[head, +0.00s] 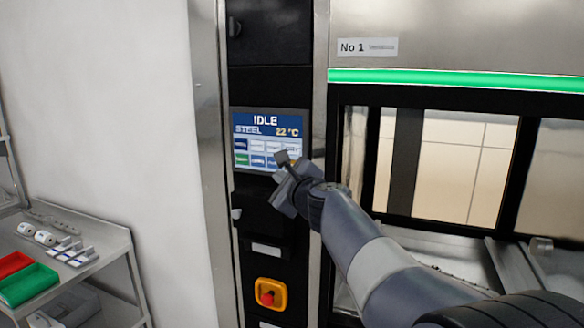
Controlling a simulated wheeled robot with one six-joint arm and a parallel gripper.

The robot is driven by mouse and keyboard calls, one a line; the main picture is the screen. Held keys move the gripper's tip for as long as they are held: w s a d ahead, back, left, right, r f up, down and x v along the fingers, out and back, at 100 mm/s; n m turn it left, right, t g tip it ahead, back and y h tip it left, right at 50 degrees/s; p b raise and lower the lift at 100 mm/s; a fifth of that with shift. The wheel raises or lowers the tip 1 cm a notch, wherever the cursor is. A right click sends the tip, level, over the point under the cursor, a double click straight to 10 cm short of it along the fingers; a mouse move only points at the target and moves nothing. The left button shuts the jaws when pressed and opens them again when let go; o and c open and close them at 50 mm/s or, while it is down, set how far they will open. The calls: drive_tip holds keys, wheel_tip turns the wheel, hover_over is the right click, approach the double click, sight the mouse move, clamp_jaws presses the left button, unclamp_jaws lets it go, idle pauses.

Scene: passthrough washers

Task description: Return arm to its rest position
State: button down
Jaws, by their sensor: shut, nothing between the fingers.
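My gripper (284,161) is at the lower right of the control screen (268,137) on the black panel. Its fingers are together with nothing between them. It covers the screen's lower right corner; I cannot tell whether it touches the screen. The screen reads IDLE, STEEL and 22 °C above rows of small buttons. My arm reaches in from the lower right corner of the picture, in front of the machine's window.
The washer labelled No 1 (367,47) has a lit green strip (450,81) above its window. A red emergency button (268,298) on a yellow base is below the screen. A metal cart (98,241) with red and green trays stands at the left by a white wall (110,110).

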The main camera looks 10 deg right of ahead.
drive_tip(key=shift+w+d, duration=0.1)
idle(0.4)
drive_tip(key=shift+s+a, duration=0.6)
drive_tip(key=shift+s, duration=0.25)
drive_tip(key=shift+s+a, duration=0.6)
drive_tip(key=shift+s, duration=0.2)
